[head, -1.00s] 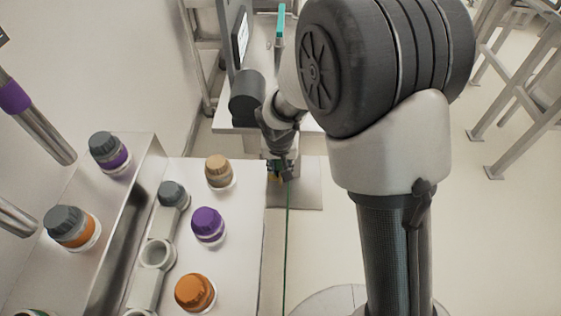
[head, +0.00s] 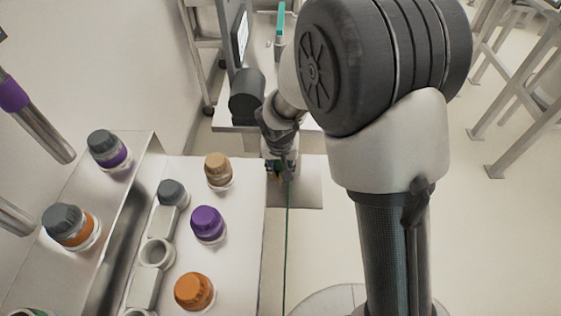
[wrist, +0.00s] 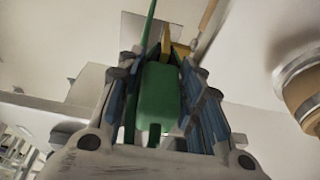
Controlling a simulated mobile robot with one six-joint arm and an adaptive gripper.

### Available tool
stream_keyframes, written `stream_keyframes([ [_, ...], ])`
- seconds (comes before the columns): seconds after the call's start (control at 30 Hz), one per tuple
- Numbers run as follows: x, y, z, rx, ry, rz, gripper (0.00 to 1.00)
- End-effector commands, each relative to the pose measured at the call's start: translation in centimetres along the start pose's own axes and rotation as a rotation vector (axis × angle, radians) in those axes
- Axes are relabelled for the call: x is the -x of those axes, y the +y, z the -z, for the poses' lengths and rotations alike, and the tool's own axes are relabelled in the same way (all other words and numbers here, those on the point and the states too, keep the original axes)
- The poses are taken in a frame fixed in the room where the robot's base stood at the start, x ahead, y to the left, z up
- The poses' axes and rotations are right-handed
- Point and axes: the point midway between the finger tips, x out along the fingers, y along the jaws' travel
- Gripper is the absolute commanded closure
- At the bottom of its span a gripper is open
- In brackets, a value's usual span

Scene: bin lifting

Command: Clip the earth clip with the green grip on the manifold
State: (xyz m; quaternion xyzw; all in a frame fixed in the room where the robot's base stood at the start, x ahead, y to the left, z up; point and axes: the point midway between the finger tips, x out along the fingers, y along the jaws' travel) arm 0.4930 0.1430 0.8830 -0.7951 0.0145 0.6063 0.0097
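The earth clip's green grip (wrist: 158,98) sits between the blue pads of my gripper (wrist: 160,85) in the wrist view. The gripper is shut on it. The clip's yellow jaw end (wrist: 168,40) points up beyond the fingertips. A green cable (wrist: 149,25) leads away from it. In the head view my gripper (head: 281,164) hangs just right of the bench's far right corner, and the clip is mostly hidden; the cable (head: 288,240) trails toward the camera. A grey piece with open ports (head: 157,253), perhaps the manifold, lies on the bench, apart from the clip.
The white bench (head: 240,230) bears a tan-capped container (head: 218,168), a purple-capped one (head: 208,223) and an orange-capped one (head: 194,291). The tan cap looms at right in the wrist view (wrist: 310,95). A raised metal shelf with capped containers stands left.

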Motion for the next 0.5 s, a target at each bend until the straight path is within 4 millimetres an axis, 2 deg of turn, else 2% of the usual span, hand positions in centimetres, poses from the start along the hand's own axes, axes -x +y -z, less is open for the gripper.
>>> stream_keyframes([
  [0.2, 0.08, -0.04, 0.09, 0.000, 0.002, 0.001, 0.49],
  [0.5, 0.11, -0.08, 0.11, 0.000, 0.003, 0.002, 0.49],
])
